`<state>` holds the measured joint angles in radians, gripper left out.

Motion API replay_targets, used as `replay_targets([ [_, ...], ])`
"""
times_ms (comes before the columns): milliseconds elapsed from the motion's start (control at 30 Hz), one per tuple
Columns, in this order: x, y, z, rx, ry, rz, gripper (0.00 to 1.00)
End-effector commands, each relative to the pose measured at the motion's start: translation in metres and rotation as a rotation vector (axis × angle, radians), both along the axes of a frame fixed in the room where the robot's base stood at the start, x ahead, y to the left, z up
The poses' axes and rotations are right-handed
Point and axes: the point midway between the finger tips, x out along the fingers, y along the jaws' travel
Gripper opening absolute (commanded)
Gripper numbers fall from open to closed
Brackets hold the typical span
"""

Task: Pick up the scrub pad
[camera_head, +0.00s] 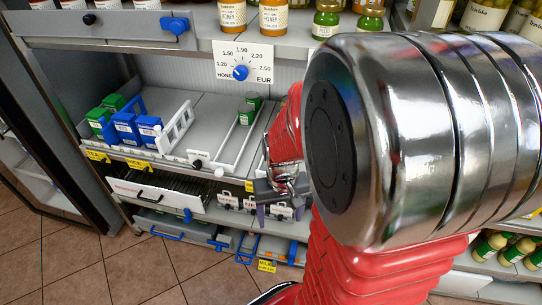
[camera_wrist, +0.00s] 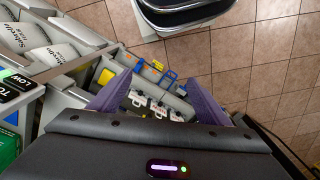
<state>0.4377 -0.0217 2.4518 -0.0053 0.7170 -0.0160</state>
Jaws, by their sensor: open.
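I cannot make out the scrub pad for certain in either view. My gripper (camera_head: 280,212) hangs in front of the lower shelves in the head view, pointing down. In the wrist view my gripper (camera_wrist: 158,92) has its two purple fingers spread apart, with nothing between them. Beyond the fingers lie low shelf bins with white tags (camera_wrist: 158,109) and blue and orange parts. A small yellow patch (camera_wrist: 105,76) shows left of the fingers; I cannot tell what it is. My arm hides much of the shelf's right side in the head view.
Green and blue boxes (camera_head: 124,126) stand on the middle shelf at left. A green-lidded jar (camera_head: 248,113) stands farther right. Honey jars (camera_head: 232,15) line the upper shelf, above a dial panel (camera_head: 242,66). Tiled floor (camera_head: 120,270) is open in front. White packages (camera_wrist: 55,55) are close at left.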

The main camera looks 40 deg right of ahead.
Motion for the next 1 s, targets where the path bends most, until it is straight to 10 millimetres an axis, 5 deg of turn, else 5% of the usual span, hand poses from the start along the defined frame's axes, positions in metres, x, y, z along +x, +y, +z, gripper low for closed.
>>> replay_targets([
  [500, -0.022, -0.054, -0.117, 0.051, 0.092, -0.17, 0.7],
  [1000, -0.06, -0.087, -0.235, 0.065, 0.094, -0.314, 0.7],
])
